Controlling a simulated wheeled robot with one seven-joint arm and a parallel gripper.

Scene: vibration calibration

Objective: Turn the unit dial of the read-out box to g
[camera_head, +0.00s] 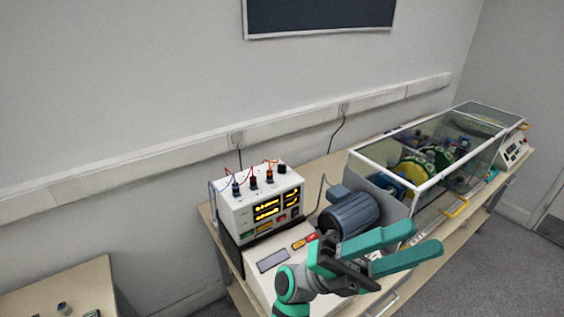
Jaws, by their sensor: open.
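A white instrument box (240,213) with yellow lit displays (267,209) stands near the left end of the bench. It looks like the read-out box, but its lettering is too small to read. Coloured plugs with wires and a black knob-like part (282,169) are on its top. I cannot tell which part is the unit dial or where it points. My gripper (425,240) is open and empty, its two green fingers pointing right. It is right of the box and nearer to me, apart from it, in front of the motor and guard.
A grey-blue motor (348,216) stands right of the box. A clear guard with white frame (373,165) covers machinery, with a yellow handle (455,207). A sloped panel (272,262) lies before the box. Another small panel (513,151) stands far right. A side table (85,287) is lower left.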

